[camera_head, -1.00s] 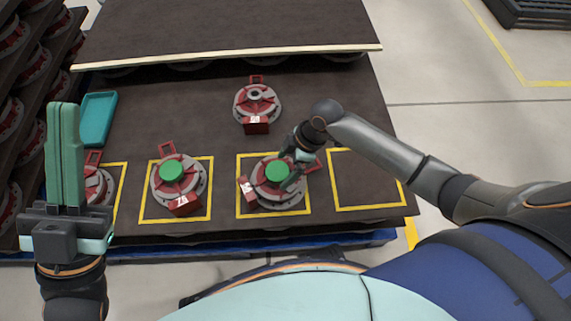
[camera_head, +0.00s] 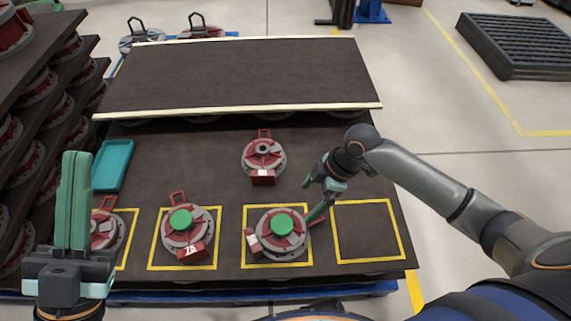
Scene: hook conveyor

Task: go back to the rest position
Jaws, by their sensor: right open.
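My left gripper (camera_head: 74,205) is raised at the left edge with its green fingers pointing up. The fingers look close together, and I cannot tell whether they are shut. My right gripper (camera_head: 318,207) is open, just right of a red and grey part with a green cap (camera_head: 283,223) in a yellow square. The jaws look empty and are beside that part. I cannot tell whether a finger touches it.
A second capped part (camera_head: 181,219) sits in the square to the left, and a third (camera_head: 106,232) is partly hidden. An uncapped part (camera_head: 263,157) lies farther back. The right yellow square (camera_head: 367,231) is empty. A teal tray (camera_head: 112,165) lies at left.

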